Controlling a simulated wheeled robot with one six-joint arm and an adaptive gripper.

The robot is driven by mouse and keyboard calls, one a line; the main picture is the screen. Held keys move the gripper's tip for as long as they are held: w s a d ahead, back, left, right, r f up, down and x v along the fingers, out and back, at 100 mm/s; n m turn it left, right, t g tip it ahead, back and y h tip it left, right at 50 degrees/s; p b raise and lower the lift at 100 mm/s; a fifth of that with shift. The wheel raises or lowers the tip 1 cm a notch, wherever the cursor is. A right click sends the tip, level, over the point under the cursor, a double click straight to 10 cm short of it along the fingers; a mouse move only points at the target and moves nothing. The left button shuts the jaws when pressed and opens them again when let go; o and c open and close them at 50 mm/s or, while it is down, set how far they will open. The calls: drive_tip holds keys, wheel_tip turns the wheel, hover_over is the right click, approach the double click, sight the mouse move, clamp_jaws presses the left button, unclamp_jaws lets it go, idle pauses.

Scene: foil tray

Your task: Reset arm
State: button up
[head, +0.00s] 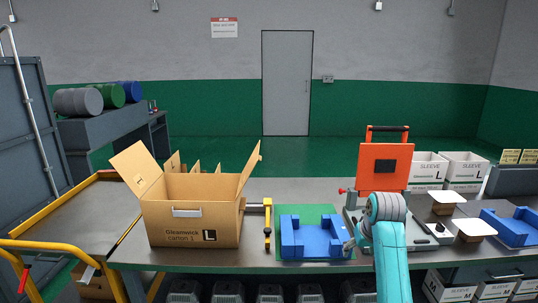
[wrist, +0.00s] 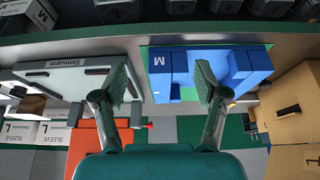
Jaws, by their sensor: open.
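My teal arm (head: 390,262) rises at the right of centre in the head view, its grey joint in front of the press machine. My gripper (wrist: 160,82) is open and empty in the wrist view, its two dark fingers spread apart. Beyond the fingertips are the blue fixture (wrist: 187,75) marked M and the machine's pale body (wrist: 75,80). The blue fixture (head: 308,240) also shows in the head view, on a green mat (head: 290,211) left of my arm. Nothing is between the fingers.
An open carton (head: 190,222) marked L stands on the bench left of the fixture. The machine's orange plate (head: 385,165) stands upright behind my arm. White sleeve boxes (head: 465,166), small food-tray stacks (head: 474,228) and another blue fixture (head: 510,229) are at right.

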drive_tip(key=s+a+f+t, duration=0.1)
drive_tip(key=s+a+f, duration=0.1)
drive_tip(key=s+f, duration=0.65)
drive_tip(key=s+a+f+t, duration=0.1)
drive_tip(key=s+f, duration=0.2)
drive_tip(key=f, duration=1)
drive_tip(key=s+a+f+t, duration=0.1)
drive_tip(key=s+f, duration=0.3)
drive_tip(key=s, duration=0.4)
drive_tip(key=s+a+f+t, duration=0.2)
drive_tip(key=s+f, duration=0.2)
drive_tip(key=s, duration=0.5)
drive_tip(key=s+a+r+t, duration=0.1)
drive_tip(key=s+r, duration=0.1)
drive_tip(key=s, duration=0.7)
drive_tip(key=s+a+r+t, duration=0.1)
drive_tip(key=s+r, duration=0.1)
drive_tip(key=s, duration=0.8)
drive_tip(key=s+r+t, duration=0.3)
drive_tip(key=s+r, duration=1.1)
drive_tip(key=r, duration=0.1)
drive_tip(key=shift+s+a, duration=0.15)
drive_tip(key=shift+s, duration=0.05)
